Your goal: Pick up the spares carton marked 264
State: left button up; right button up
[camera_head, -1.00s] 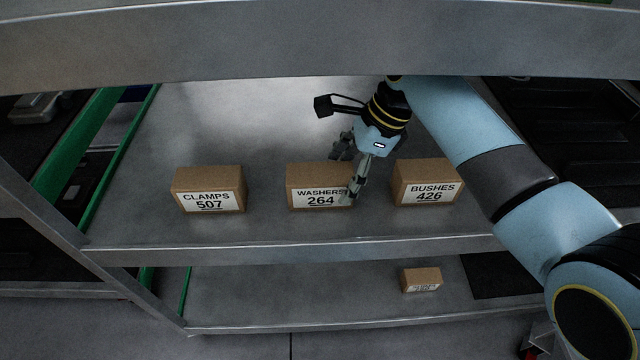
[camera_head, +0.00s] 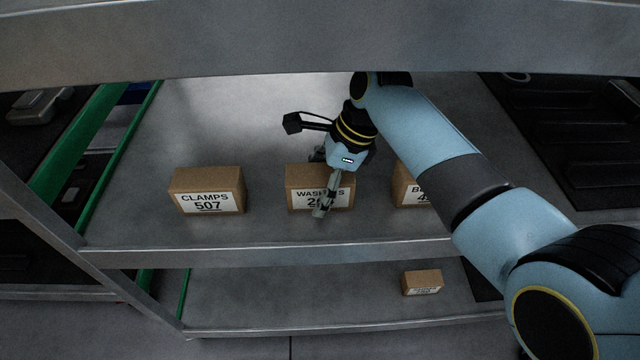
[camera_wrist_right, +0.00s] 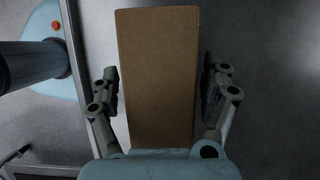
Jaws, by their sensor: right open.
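The spares carton marked WASHERS 264 (camera_head: 295,178) is a brown box in the middle of the shelf, its label partly hidden behind my right gripper (camera_head: 318,184). In the right wrist view the carton (camera_wrist_right: 158,75) shows as a plain brown top running between the two fingers of my right gripper (camera_wrist_right: 160,98). The fingers are open, one on each side, with a small gap to the carton on both sides. The carton rests on the shelf. My left gripper is not in view.
The CLAMPS 507 carton (camera_head: 207,190) stands to the left on the same shelf (camera_head: 270,232). The BUSHES carton (camera_head: 408,190) stands to the right, partly behind my right arm. A small carton (camera_head: 422,283) sits on the lower shelf. A metal beam (camera_head: 300,40) crosses above.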

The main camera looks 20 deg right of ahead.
jog(key=shift+f, duration=0.2)
dwell(0.3)
jog(key=shift+c, duration=0.2)
jog(key=c, duration=1.5)
jog(key=shift+r, duration=0.1)
jog(key=shift+c, duration=0.2)
